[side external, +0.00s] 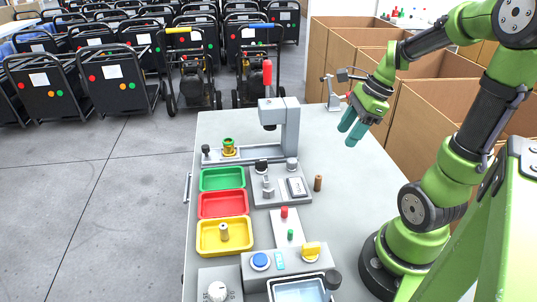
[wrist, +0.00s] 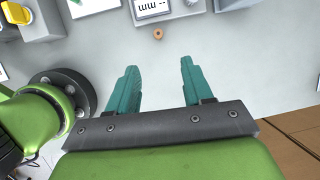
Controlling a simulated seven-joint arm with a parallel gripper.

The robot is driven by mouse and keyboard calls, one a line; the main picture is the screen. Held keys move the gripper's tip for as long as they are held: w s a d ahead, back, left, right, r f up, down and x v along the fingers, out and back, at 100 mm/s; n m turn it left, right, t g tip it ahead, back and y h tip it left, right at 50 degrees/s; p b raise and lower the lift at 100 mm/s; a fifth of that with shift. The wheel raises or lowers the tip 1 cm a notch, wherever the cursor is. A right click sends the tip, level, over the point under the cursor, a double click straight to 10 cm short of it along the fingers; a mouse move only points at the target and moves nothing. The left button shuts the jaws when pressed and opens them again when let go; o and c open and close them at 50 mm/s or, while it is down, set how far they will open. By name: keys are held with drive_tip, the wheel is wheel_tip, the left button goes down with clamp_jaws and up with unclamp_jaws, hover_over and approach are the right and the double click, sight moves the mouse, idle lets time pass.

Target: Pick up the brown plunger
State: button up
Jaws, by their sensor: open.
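The brown plunger (side external: 318,183) is a small upright cylinder on the grey table, just right of the grey test fixture. It also shows in the wrist view as a small brown ring-like top (wrist: 158,34), ahead of the fingertips and roughly centred between them. My gripper (side external: 353,130) has teal fingers and hangs above the table, up and to the right of the plunger. The fingers are apart with nothing between them, as the wrist view also shows (wrist: 158,72). They do not touch the plunger.
The grey fixture (side external: 277,190) stands close left of the plunger. Green (side external: 222,179), red and yellow trays lie further left; the yellow one (side external: 205,240) holds a tan piece. A grey press (side external: 291,130) stands behind. The table (side external: 355,200) right of the plunger is clear. Cardboard boxes (side external: 432,115) stand beyond.

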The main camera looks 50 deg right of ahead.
drive_tip(key=m, duration=0.2)
approach(319, 176)
drive_tip(key=x, duration=0.5)
drive_tip(key=shift+w+a, duration=0.15)
drive_tip(key=shift+a, duration=0.15)
drive_tip(key=shift+x, duration=2.55)
drive_tip(key=shift+d, duration=0.15)
clamp_jaws()
